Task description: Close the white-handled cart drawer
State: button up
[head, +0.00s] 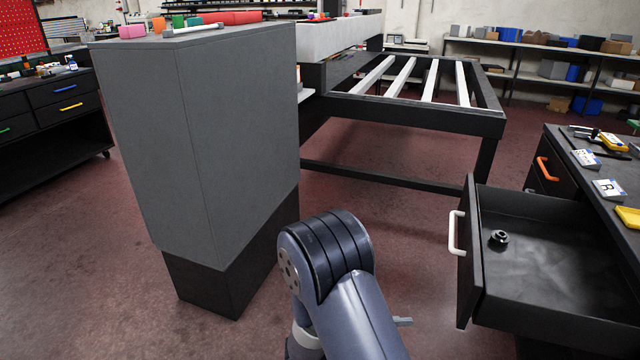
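The white-handled drawer (520,205) of the black cart (566,143) at the right is pulled well out. Its white handle (456,233) is on the drawer's front, facing left. A small dark ring-like part (499,237) lies inside the drawer. My arm rises from the bottom middle, to the left of the drawer and apart from it. My gripper is mostly hidden behind the arm; only a small grey piece shows at its right side, and whether it is open or shut does not show.
A tall grey cabinet (235,110) stands close on the left of my arm. An orange-handled drawer (541,175) beyond the open one looks shut. Tools and labelled boxes (609,189) lie on the cart top. A slatted black table (415,118) stands behind. Red floor between arm and drawer is clear.

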aim_at(562, 277)
jog(key=k+l+z, duration=0.25)
jog(key=z, duration=0.2)
jog(key=k+l+z, duration=0.2)
jog(key=l+z, duration=0.15)
jog(key=z, duration=0.15)
